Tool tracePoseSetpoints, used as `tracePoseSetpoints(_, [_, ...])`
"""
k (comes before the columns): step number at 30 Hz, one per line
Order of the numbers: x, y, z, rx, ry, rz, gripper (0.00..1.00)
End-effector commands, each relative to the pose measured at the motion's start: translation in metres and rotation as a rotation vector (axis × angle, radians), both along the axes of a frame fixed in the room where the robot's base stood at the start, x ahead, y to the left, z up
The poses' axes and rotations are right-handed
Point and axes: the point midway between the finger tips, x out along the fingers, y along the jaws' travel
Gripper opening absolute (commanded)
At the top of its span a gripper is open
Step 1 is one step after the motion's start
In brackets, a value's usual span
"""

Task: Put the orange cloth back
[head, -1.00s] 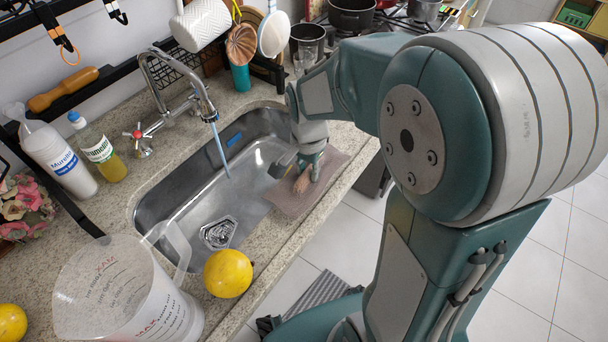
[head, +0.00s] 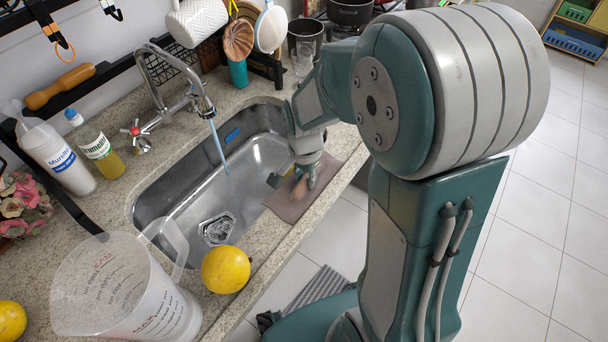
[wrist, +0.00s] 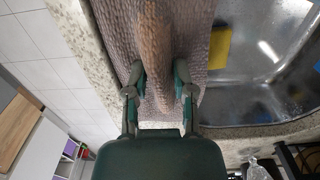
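The orange cloth (head: 299,189) shows as a narrow brown-orange bunch lying on a brownish mat (head: 291,208) at the sink's front right edge. In the wrist view the cloth (wrist: 156,50) is a long knitted-looking roll running up the middle over the mat (wrist: 115,25). My gripper (wrist: 159,75) is down at the mat, with one finger on each side of the cloth, very close to it. Whether the fingers press on it is not clear. In the head view my gripper (head: 305,178) partly covers the cloth.
The metal sink (head: 180,190) lies left of the mat, with the tap (head: 170,90) running. A yellow sponge (wrist: 218,46) is by the mat's sink side. A yellow fruit (head: 225,269) and a clear measuring jug (head: 125,290) stand near the front. Bottles (head: 55,157) stand at left.

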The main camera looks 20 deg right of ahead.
Motion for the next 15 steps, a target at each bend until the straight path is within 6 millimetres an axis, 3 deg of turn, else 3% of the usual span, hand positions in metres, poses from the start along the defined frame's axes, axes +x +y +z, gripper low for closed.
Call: tracePoseSetpoints(15, [0.0007, 0.0000, 0.0073, 0.000, -0.004, 0.000, 0.65])
